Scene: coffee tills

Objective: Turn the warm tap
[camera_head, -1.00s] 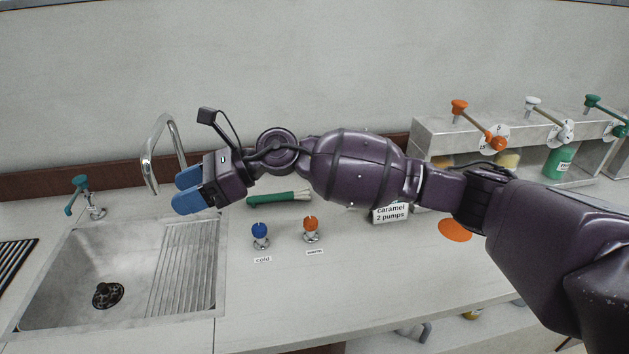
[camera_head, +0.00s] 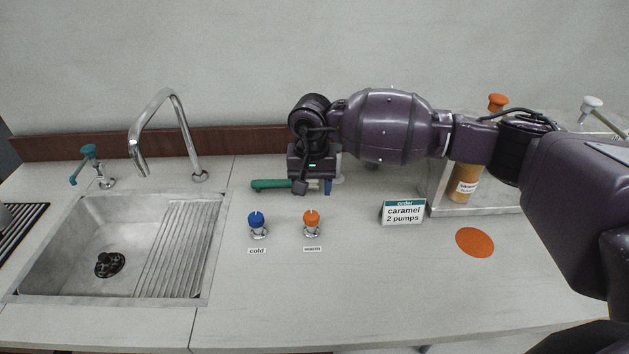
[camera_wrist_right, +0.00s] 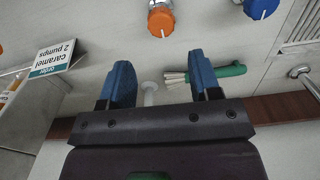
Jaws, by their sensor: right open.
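The warm tap (camera_head: 311,222) is a small orange knob on a chrome base, with a "warm" label in front of it. It stands on the counter to the right of the blue cold tap (camera_head: 257,223). In the right wrist view the orange knob (camera_wrist_right: 160,19) is at the top, beyond the fingertips, with the blue knob (camera_wrist_right: 259,8) to its right. My right gripper (camera_head: 313,186) points down behind the warm tap, apart from it. In the right wrist view its two blue fingers (camera_wrist_right: 160,76) are spread with nothing held. My left gripper is not in view.
A green-handled brush (camera_head: 270,184) lies on the counter behind the taps, partly hidden by my right gripper. The sink (camera_head: 60,235) and chrome spout (camera_head: 160,110) are at left. An order card (camera_head: 403,212) and orange disc (camera_head: 475,242) are at right. The counter in front is clear.

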